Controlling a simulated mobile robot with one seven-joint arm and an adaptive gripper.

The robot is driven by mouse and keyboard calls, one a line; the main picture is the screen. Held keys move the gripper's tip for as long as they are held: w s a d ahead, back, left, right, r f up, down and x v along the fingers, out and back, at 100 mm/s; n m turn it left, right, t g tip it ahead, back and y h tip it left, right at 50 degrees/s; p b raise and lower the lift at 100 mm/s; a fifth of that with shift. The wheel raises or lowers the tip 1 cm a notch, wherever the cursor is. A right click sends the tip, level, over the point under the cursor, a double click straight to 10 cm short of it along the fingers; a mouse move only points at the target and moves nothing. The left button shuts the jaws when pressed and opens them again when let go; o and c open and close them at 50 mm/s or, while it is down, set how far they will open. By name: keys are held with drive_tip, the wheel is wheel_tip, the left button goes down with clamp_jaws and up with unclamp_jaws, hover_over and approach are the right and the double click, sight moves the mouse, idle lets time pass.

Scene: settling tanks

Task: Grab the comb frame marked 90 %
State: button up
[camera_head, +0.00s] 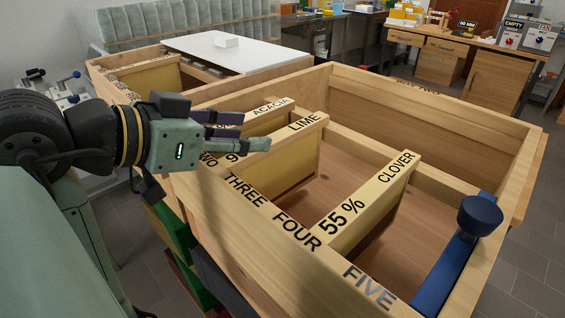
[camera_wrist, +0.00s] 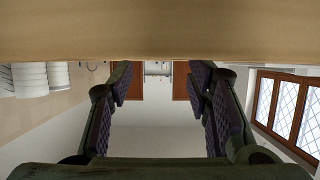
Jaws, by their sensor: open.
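The LIME comb frame (camera_head: 305,128) hangs in the open wooden box (camera_head: 440,105). A "9" shows at the near end of its top bar, and my gripper hides the rest of that number. Behind it is the ACACIA frame (camera_head: 268,112), its figure mostly covered. The CLOVER frame (camera_head: 365,205) reads 55 %. My gripper (camera_head: 250,131) is open and empty, above the near end of the LIME and ACACIA frames. In the wrist view my open fingers (camera_wrist: 160,95) have a wooden bar (camera_wrist: 160,35) across the top; I cannot tell which part it is.
Slot words THREE, FOUR and FIVE mark the box's near wall (camera_head: 270,215). A blue bar with a round knob (camera_head: 480,215) lies at the right end. A second wooden box with a white lid (camera_head: 235,53) stands behind. A workbench (camera_head: 450,50) is farther back.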

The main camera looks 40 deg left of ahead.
drive_tip(key=p, duration=0.2)
hover_over(280, 168)
drive_tip(key=a, duration=0.1)
drive_tip(key=f, duration=0.1)
drive_tip(key=s+f, duration=0.1)
drive_tip(key=shift+f, duration=0.3)
clamp_jaws()
drive_tip(key=shift+r, duration=0.1)
idle(0.5)
